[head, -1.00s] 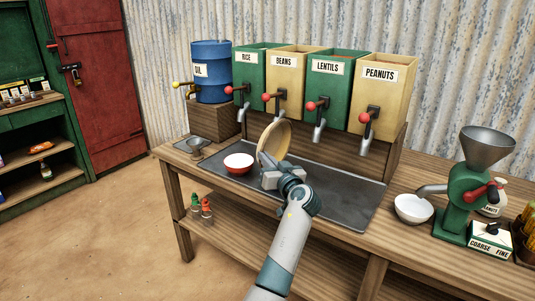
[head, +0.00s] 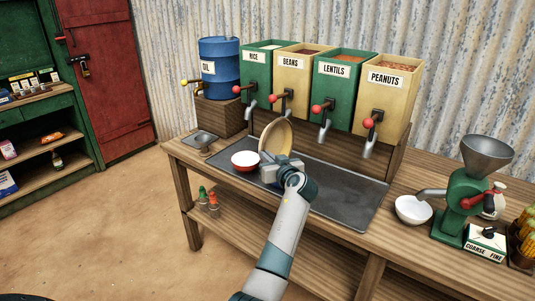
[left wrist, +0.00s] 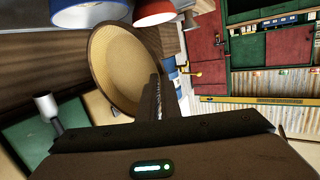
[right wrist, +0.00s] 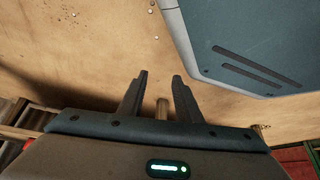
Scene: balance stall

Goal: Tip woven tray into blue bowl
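The round woven tray (head: 276,136) stands steeply tilted above the dark mat, just right of the red bowl (head: 245,161). My left gripper (head: 274,173) is shut on its rim. In the left wrist view, the tray (left wrist: 120,68) shows its tan inner face beside the left fingers (left wrist: 164,95); I cannot tell any contents from the weave. A blue bowl (left wrist: 88,14) with a white inside shows at that view's top edge, beside the red bowl (left wrist: 158,10). My right gripper (right wrist: 157,97) is open and empty, outside the head view.
Dispensers for rice, beans, lentils and peanuts (head: 384,90) stand behind the mat (head: 340,200), spouts overhanging it. A blue oil drum (head: 219,70) stands left. A white bowl (head: 413,210) and green grinder (head: 455,210) stand right. The mat's right part is clear.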

